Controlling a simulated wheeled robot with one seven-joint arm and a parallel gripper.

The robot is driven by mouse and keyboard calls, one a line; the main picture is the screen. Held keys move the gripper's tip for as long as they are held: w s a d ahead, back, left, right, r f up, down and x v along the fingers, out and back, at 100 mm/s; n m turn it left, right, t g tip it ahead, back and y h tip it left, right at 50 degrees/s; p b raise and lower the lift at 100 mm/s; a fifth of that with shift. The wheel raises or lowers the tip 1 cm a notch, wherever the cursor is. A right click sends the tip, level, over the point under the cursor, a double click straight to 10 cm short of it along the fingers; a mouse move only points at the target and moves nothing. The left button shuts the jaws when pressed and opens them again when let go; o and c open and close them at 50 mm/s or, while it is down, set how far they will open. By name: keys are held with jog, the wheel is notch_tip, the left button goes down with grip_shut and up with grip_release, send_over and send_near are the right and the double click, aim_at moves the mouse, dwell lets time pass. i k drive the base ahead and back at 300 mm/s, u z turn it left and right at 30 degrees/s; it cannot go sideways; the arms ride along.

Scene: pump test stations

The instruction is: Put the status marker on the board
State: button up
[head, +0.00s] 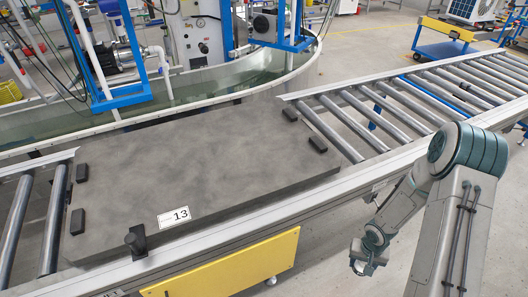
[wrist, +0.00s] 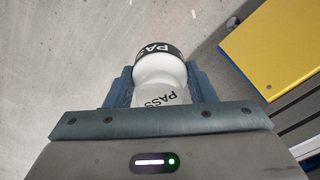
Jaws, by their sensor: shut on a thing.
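The status marker (wrist: 160,70) is a white rounded piece with a black band and the word PASS printed on it. In the wrist view my gripper (wrist: 160,88) is shut on it, with one blue-grey finger on each side. In the head view my gripper (head: 368,262) hangs low at the right, out past the conveyor's front rail; the marker is small and hard to make out there. The board (head: 210,150) is a large dark grey slab lying flat on the conveyor at the left, with a label "13" near its front edge. Its top is otherwise bare in the middle.
Black blocks (head: 318,144) sit near the board's corners. The conveyor's front rail (head: 390,168) lies between my gripper and the board. A water tank (head: 250,75) lies behind.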

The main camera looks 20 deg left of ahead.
aim_at(203, 160)
jog(key=u, duration=1.4)
